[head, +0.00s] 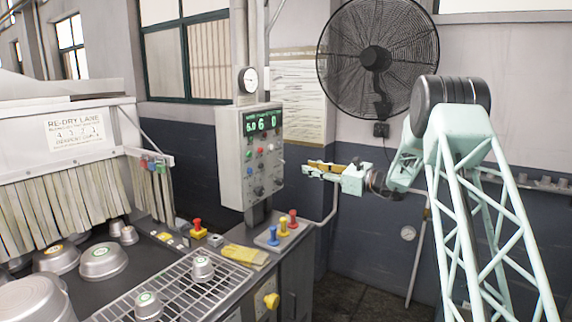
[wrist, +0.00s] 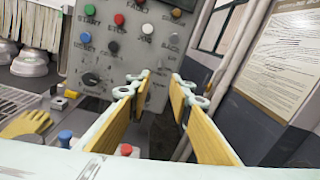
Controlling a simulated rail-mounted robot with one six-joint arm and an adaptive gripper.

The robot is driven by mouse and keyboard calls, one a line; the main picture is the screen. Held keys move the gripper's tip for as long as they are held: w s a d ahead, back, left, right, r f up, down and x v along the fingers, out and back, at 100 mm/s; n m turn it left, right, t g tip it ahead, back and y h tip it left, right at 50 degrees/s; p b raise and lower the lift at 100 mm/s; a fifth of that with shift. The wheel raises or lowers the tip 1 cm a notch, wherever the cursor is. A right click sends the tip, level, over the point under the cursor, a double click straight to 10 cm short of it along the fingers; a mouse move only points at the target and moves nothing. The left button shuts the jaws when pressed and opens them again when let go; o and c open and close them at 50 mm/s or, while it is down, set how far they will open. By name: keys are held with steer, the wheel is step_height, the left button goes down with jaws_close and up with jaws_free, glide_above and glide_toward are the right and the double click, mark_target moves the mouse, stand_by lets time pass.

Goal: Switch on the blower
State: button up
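The grey control panel (head: 233,165) stands left of my gripper (head: 312,171) in the head view, with a green display, coloured buttons and dark knobs. In the wrist view the panel (wrist: 150,50) fills the upper middle, tilted. It shows a green button (wrist: 90,10), a red button (wrist: 119,19), a white button (wrist: 147,28), a blue button (wrist: 86,38) and a black knob (wrist: 91,79). Most small labels are hard to read; I cannot tell which control is the blower's. My gripper (wrist: 160,78) is open and empty, its yellow-padded fingers apart, with the panel beyond them.
A wall fan (head: 376,58) hangs behind my arm. Coloured plungers (head: 283,227) stand below the panel, beside a yellow glove (head: 245,255). Pans (head: 103,262) lie at the left, near a wire rack (head: 180,284). A pipe (wrist: 225,60) and notice board (wrist: 285,52) are right of the panel.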

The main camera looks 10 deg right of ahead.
mark_target(281, 160)
steer(key=b+x, duration=0.1)
steer(key=x, duration=1.2)
steer(key=shift+c, duration=0.5)
jaws_close()
